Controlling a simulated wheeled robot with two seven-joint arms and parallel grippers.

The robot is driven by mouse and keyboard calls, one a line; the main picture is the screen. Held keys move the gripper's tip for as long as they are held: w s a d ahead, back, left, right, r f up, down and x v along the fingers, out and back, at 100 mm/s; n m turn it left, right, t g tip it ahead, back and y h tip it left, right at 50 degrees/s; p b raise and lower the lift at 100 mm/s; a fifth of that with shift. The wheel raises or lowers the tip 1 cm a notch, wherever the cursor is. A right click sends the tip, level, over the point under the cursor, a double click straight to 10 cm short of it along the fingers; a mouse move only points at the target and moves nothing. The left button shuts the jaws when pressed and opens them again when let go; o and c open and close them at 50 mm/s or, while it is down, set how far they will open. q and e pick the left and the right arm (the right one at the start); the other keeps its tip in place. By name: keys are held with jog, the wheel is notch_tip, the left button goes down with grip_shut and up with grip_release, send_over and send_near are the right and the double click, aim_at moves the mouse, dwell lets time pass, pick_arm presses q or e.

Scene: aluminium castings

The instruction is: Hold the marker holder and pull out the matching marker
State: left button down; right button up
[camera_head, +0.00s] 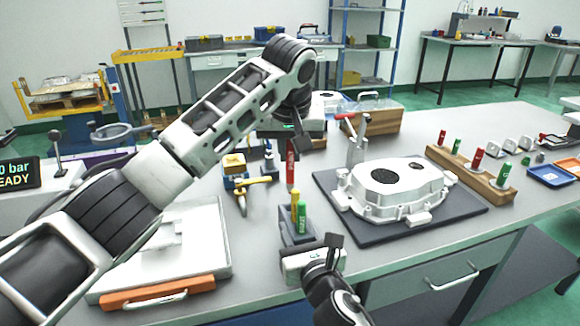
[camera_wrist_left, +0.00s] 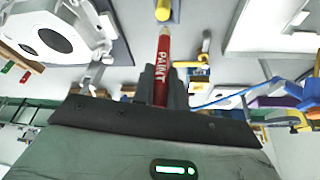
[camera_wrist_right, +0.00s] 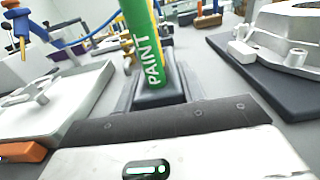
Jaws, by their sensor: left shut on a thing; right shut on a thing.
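My left gripper (camera_head: 296,140) is shut on a red marker (camera_head: 290,165) lettered PAINT, which also shows in the left wrist view (camera_wrist_left: 163,75). The red marker hangs upright with its lower end near the top of a yellow marker (camera_head: 295,196). The yellow marker and a green marker (camera_head: 301,216) stand in the dark grey marker holder (camera_head: 287,237). My right gripper (camera_head: 314,250) is shut on the holder from the front. In the right wrist view the green marker (camera_wrist_right: 145,45) rises from the holder (camera_wrist_right: 160,97); its far slots are hidden.
A casting (camera_head: 392,185) lies on a dark mat (camera_head: 465,207) to the right. A wooden block (camera_head: 462,176) with red and green markers stands farther right. A white tray (camera_head: 215,262) with an orange handle is at left. A yellow-and-blue tool (camera_head: 237,172) stands behind.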

jog(key=o, duration=1.1)
